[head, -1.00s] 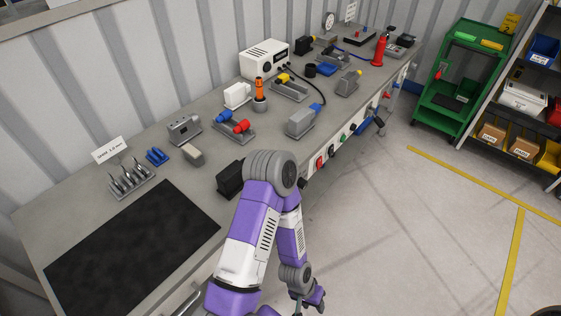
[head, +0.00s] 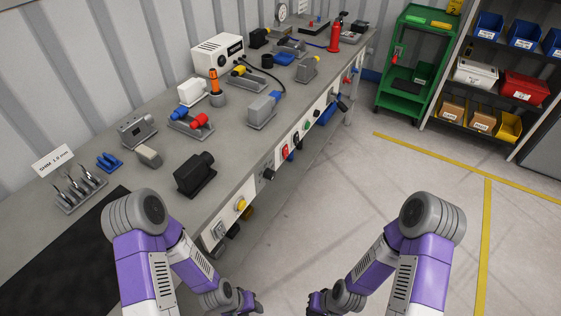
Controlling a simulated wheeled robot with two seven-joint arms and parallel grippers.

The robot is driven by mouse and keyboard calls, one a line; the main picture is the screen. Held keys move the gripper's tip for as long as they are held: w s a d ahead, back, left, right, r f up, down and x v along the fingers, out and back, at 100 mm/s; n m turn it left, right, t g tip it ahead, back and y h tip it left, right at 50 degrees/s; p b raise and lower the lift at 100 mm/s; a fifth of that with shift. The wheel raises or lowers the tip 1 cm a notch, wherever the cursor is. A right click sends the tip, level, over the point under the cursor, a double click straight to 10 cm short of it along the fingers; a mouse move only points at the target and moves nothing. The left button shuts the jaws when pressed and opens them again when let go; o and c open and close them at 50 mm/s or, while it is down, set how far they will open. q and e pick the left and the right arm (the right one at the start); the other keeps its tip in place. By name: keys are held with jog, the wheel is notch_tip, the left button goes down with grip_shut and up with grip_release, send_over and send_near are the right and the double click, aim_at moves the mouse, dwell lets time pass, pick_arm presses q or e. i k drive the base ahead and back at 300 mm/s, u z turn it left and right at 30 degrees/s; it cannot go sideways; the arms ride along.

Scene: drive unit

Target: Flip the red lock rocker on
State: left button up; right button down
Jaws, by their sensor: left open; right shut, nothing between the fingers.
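A small red rocker (head: 285,152) sits on the pale control panel along the front edge of the workbench. It is too small to tell which way it is tipped. My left gripper (head: 250,301) hangs low in front of the bench, below the panel and well apart from the rocker; it is open and empty. My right gripper (head: 316,302) is to its right over the floor, shut on nothing and also far from the rocker.
The panel also carries a yellow button (head: 241,205), a black knob (head: 268,174) and a green control (head: 307,124). A black block (head: 195,174) stands on the bench near its front edge. A green cart (head: 404,65) stands behind.

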aim_at(285, 152)
jog(key=k, duration=0.5)
jog(key=z, duration=1.25)
jog(key=i, duration=1.05)
jog(key=u, duration=2.6)
jog(key=i, duration=0.3)
jog(key=z, duration=0.1)
